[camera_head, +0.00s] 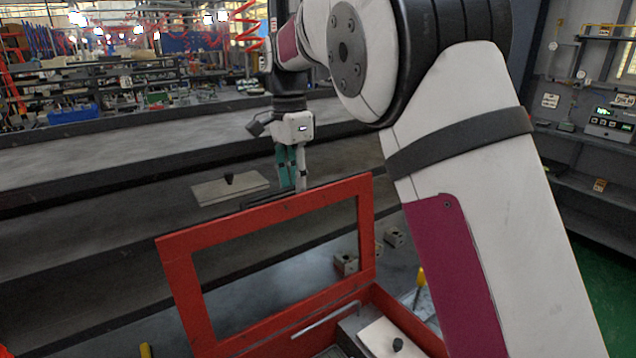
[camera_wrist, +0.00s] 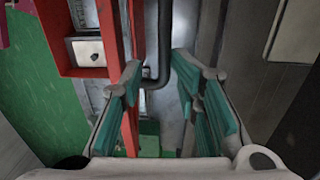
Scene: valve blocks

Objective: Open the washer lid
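The washer lid (camera_head: 365,222) is a red frame with a see-through window. It stands raised and steeply tilted above the red washer box (camera_head: 410,318). A dark handle bar (camera_head: 262,205) runs along its top edge. My gripper (camera_head: 293,178) points down at this top edge, and its tips are partly hidden behind the lid. In the wrist view the teal-padded fingers (camera_wrist: 157,78) are apart. The lid's red edge (camera_wrist: 131,135) and the black handle (camera_wrist: 153,82) show between or just beyond them; contact cannot be told. The washer box's red wall (camera_wrist: 62,45) is at upper left.
Inside the box lies a pale plate with a black knob (camera_head: 372,332). Another plate with a black knob (camera_head: 215,191) lies on the grey bench behind the lid. Small metal blocks (camera_head: 345,264) sit beyond the window. My arm covers much of the right side.

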